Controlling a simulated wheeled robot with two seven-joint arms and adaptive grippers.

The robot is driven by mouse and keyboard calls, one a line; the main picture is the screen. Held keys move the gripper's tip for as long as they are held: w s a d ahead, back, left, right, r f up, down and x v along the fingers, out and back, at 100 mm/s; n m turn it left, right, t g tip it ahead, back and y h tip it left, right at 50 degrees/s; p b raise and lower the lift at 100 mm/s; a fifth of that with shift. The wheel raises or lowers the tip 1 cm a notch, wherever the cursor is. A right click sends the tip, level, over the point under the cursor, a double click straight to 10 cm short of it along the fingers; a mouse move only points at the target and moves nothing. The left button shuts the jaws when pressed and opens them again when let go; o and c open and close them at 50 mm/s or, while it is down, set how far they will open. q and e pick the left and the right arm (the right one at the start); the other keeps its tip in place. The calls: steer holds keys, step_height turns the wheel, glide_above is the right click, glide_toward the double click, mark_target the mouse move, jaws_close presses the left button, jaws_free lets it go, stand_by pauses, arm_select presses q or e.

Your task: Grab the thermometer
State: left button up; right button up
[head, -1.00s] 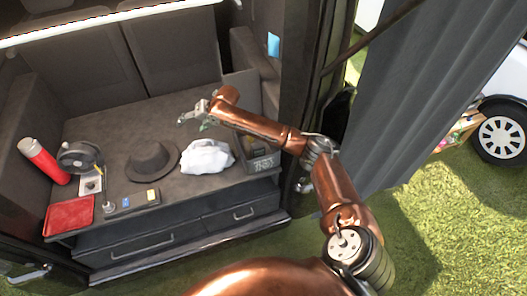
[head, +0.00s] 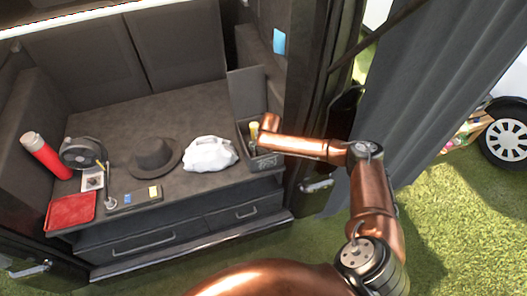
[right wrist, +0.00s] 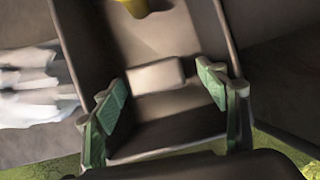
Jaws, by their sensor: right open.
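In the right wrist view, my right gripper (right wrist: 162,98) is open, with its green-padded fingers spread apart at the near end of a dark box (right wrist: 80,55). A small pale block (right wrist: 155,75) lies in the box, between and slightly beyond the fingertips, not gripped. I cannot tell for sure whether it is the thermometer. A yellow object (right wrist: 135,7) is further inside the box. In the head view, my right arm reaches over the box (head: 240,130), and its forearm hides the gripper. My left gripper is not in view.
A white bag (head: 210,154) sits left of the box, then a dark hat (head: 154,157). A fan (head: 82,152), red cylinder (head: 45,155) and red tray (head: 70,210) are at the left. The box's raised lid (head: 246,93) stands behind it.

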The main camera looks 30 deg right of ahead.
steer(key=x, duration=0.3)
steer(key=b+x, duration=0.1)
steer(key=x, duration=0.2)
steer(key=shift+w, duration=0.5)
steer(key=shift+c, duration=0.6)
steer(key=c, duration=1.2)
steer(key=shift+a+r, duration=0.1)
steer(key=shift+r, duration=0.05)
